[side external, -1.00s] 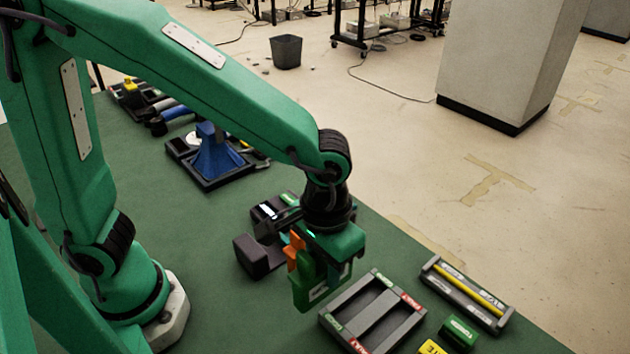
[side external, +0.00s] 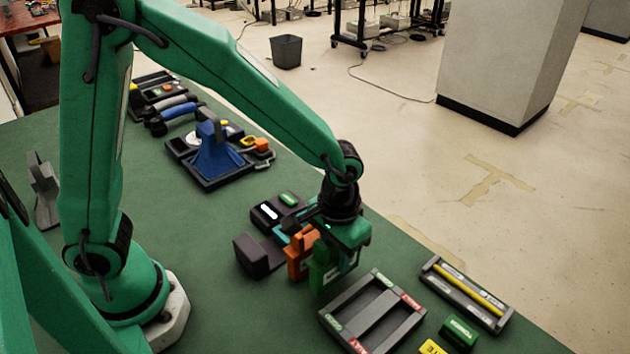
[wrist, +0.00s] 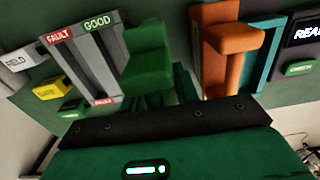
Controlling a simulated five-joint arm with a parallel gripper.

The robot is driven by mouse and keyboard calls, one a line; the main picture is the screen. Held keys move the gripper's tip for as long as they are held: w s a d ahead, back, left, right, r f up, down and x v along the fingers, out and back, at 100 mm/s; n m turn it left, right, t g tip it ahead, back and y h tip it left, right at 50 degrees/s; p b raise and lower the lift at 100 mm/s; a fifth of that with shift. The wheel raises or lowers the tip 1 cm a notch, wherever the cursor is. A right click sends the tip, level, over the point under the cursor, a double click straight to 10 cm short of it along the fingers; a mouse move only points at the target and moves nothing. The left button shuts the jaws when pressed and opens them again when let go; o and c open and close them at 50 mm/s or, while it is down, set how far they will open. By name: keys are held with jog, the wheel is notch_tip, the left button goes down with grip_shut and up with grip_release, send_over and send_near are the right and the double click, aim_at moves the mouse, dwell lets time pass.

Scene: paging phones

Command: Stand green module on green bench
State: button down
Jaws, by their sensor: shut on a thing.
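My gripper (side external: 342,258) is shut on the green module (side external: 320,268), which shows an upright, stepped shape. The module also shows in the wrist view (wrist: 148,75), in front of my gripper (wrist: 165,92). The green bench (side external: 235,315) is the wide green work surface below. I cannot tell whether the module's foot touches it. An orange module (side external: 300,262) stands just left of the green one, beside a teal frame that shows in the wrist view (wrist: 262,55). My gripper hides part of the green module.
A grey two-lane tray (side external: 345,310) with GOOD and FAULT labels lies to the right. Beyond it are a rack with a yellow bar (side external: 470,295), a green block (side external: 460,330) and a yellow block (side external: 432,347). A dark block (side external: 255,257) and a blue stand (side external: 215,155) are left.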

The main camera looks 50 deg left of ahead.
jog(key=shift+f, duration=1.25)
jog(key=shift+f, duration=0.1)
jog(key=c, duration=1.1)
grip_release()
jog(key=shift+o, duration=0.2)
notch_tip(320, 180, up, 12)
jog(key=shift+r, duration=0.15)
